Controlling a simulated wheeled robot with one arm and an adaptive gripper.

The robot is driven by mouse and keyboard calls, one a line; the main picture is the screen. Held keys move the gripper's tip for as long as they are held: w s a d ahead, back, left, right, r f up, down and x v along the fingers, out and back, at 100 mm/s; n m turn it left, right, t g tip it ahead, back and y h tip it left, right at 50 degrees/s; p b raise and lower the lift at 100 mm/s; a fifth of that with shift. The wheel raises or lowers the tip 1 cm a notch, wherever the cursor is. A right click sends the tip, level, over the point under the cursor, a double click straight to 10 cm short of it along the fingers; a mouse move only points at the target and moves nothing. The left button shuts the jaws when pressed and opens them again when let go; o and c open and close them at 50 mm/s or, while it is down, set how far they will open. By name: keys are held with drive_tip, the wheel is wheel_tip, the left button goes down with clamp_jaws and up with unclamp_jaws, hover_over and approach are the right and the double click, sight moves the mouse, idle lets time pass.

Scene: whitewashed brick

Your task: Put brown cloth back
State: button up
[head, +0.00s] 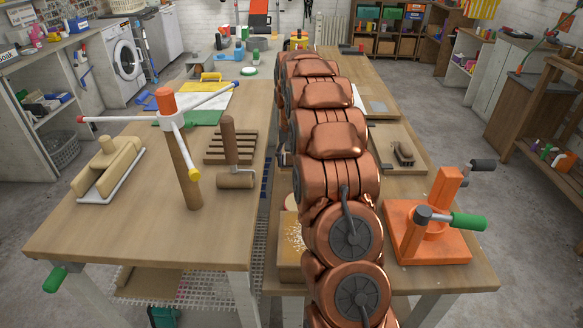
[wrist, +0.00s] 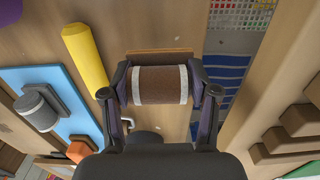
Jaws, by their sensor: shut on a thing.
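The brown cloth (wrist: 159,84) shows in the wrist view as a short brown roll with a pale band at each end. My gripper (wrist: 161,92) is shut on it, one finger at each end of the roll. A flat wooden edge (wrist: 160,53) shows just beyond the roll; I cannot tell whether they touch. In the head view my copper arm hides the gripper and the cloth.
The wrist view shows a yellow bar (wrist: 86,55), a blue board (wrist: 70,102) with a grey cylinder (wrist: 37,110), and wooden blocks (wrist: 285,135) at right.

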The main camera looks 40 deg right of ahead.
sight(292, 168)
drive_tip(key=shift+f, duration=1.65)
drive_tip(key=shift+f, duration=0.1)
drive_tip(key=o, duration=1.2)
wheel_tip(292, 168, up, 12)
drive_tip(key=shift+b, duration=0.7)
drive_tip(key=shift+a, duration=0.1)
